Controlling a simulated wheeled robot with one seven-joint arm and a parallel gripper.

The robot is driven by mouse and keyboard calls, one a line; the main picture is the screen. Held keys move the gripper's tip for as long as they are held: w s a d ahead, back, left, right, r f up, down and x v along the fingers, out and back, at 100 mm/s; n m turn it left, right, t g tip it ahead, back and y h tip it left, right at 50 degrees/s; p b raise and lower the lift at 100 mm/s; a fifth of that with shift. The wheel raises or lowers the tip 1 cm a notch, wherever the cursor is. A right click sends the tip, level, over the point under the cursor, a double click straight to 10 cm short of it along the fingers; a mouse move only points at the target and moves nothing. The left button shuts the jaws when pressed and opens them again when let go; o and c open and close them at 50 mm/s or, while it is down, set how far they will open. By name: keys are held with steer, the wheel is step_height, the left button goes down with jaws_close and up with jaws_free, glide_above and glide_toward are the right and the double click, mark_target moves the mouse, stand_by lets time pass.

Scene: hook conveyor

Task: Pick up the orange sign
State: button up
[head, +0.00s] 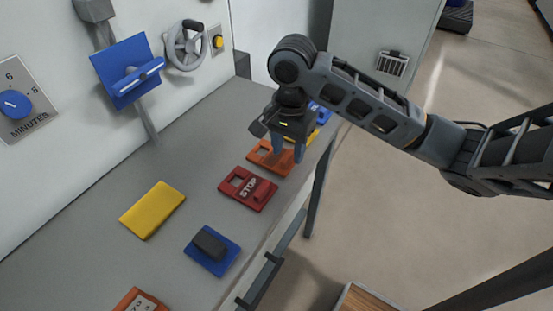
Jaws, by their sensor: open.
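An orange sign (262,160) with a cut-out near its upper end lies on the grey bench beside the red STOP sign (236,190). My gripper (288,150) is open and points down over the orange sign's far right part. Its bluish fingertips hide some of the sign. I cannot tell whether they touch it. Another orange sign (127,300) with a pale label is cut off by the bottom edge of the picture.
A yellow block (152,209) and a blue plate (208,262) with a dark handle lie nearer on the bench. Yellow and blue things (325,115) show behind my gripper. A blue bracket (126,68), handwheel (185,46) and dial (14,104) are on the wall.

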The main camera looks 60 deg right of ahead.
steer(key=shift+f, duration=0.65)
jaws_close()
